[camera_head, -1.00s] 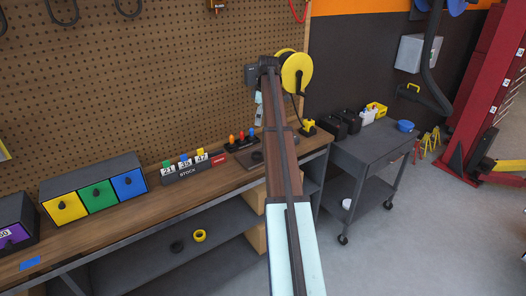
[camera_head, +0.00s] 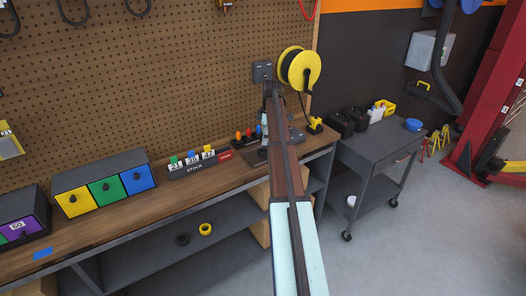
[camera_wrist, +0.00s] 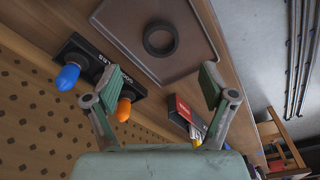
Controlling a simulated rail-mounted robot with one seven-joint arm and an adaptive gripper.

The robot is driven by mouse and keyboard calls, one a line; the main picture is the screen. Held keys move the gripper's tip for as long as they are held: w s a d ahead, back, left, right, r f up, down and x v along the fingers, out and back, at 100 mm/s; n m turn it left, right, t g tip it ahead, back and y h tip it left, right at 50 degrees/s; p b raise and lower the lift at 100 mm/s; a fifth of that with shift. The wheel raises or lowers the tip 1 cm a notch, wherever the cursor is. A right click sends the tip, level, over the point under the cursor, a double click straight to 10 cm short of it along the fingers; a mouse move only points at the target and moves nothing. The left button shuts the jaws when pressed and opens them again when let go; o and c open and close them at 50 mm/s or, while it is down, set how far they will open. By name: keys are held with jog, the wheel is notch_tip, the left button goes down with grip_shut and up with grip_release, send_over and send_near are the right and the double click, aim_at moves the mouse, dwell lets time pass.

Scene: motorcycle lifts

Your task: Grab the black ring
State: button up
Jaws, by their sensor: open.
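A black ring (camera_wrist: 147,42) lies flat on a shallow grey-brown tray (camera_wrist: 196,52) on the bench in the wrist view. My gripper (camera_wrist: 164,86) is open and empty above the bench, its two fingers wide apart. The ring shows beyond the fingertips, roughly centred between them, and is not touched. In the head view my arm hides most of the tray area and the ring on it. Another black ring (camera_head: 183,244) lies on the lower shelf beside a yellow ring (camera_head: 205,235).
A black rack with a blue knob (camera_wrist: 67,77) and an orange knob (camera_wrist: 124,110) stands close to the left finger. A red-and-black box (camera_wrist: 184,113) is near the right finger. A yellow reel (camera_head: 312,70) hangs behind. A grey cart (camera_head: 376,150) stands right of the bench.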

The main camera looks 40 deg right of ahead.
aim_at(264, 149)
jog(key=shift+w+a+f+p, duration=0.15)
jog(key=shift+f+p, duration=0.6)
jog(key=shift+f, duration=1)
jog(key=shift+w+a+f+p, duration=0.15)
jog(key=shift+f+p, duration=0.55)
jog(key=shift+f, duration=1.05)
jog(key=shift+s, duration=0.15)
jog(key=c, duration=1.3)
